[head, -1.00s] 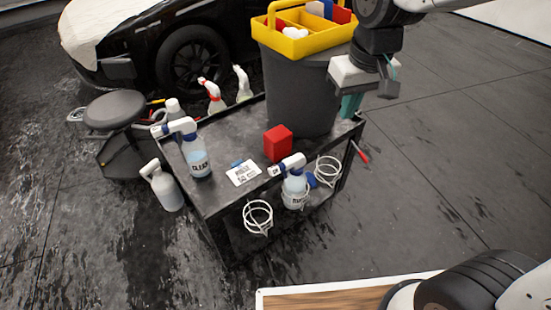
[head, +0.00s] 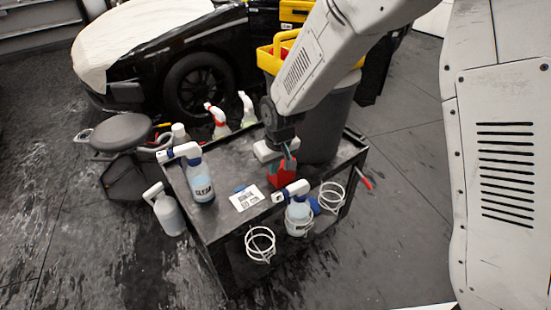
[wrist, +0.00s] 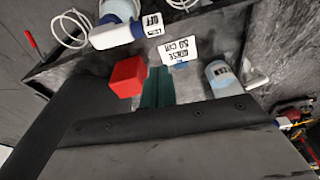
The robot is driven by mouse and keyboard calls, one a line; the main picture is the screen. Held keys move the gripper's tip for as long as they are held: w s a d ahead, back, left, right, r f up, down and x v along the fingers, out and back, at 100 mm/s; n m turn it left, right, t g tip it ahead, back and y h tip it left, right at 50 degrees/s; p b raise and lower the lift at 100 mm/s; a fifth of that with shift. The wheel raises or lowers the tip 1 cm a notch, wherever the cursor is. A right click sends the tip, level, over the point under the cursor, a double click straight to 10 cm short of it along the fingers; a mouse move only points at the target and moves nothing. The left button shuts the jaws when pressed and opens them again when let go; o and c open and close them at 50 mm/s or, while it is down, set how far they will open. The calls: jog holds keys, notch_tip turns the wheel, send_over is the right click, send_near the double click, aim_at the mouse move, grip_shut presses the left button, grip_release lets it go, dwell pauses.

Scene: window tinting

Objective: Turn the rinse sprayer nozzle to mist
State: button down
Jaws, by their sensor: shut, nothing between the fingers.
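A spray bottle (head: 299,217) with a white and blue head sits in a white wire ring on the cart's front side; its label is partly hidden in the head view. Its white nozzle (wrist: 153,25) faces the camera in the wrist view and reads OFF. A second labelled spray bottle (head: 202,186) stands upright on the cart top at left. A white card (wrist: 180,49) with printed text, seemingly RINSE, lies between them. My gripper (head: 286,163) is over the cart top, behind the ringed sprayer and near the red block, apart from the nozzle. Its teal fingers (wrist: 158,88) are shut and empty.
A red block (wrist: 127,77) is beside my fingers. A grey bin (head: 335,115) with a yellow caddy stands at the cart's back right. Empty wire rings (head: 260,244) flank the held bottle. More sprayers (head: 219,120), a stool (head: 121,133) and a black car are behind.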

aim_at(277, 194)
jog(key=f, duration=0.4)
jog(key=s+f, duration=0.1)
jog(key=f, duration=0.1)
jog(key=shift+s+d+f, duration=0.1)
jog(key=shift+d, duration=0.2)
jog(key=shift+s+d+f, duration=0.1)
jog(key=shift+f, duration=0.1)
jog(key=shift+s+d+f, duration=0.1)
jog(key=shift+s, duration=0.05)
jog(key=shift+s+d+f, duration=0.1)
jog(key=shift+s+f, duration=0.1)
jog(key=shift+s, duration=0.05)
jog(key=shift+s+d+f, duration=0.35)
jog(key=shift+s+d, duration=0.05)
jog(key=shift+s, duration=0.3)
jog(key=shift+s+d+f, duration=0.1)
jog(key=shift+s, duration=0.05)
dwell(0.4)
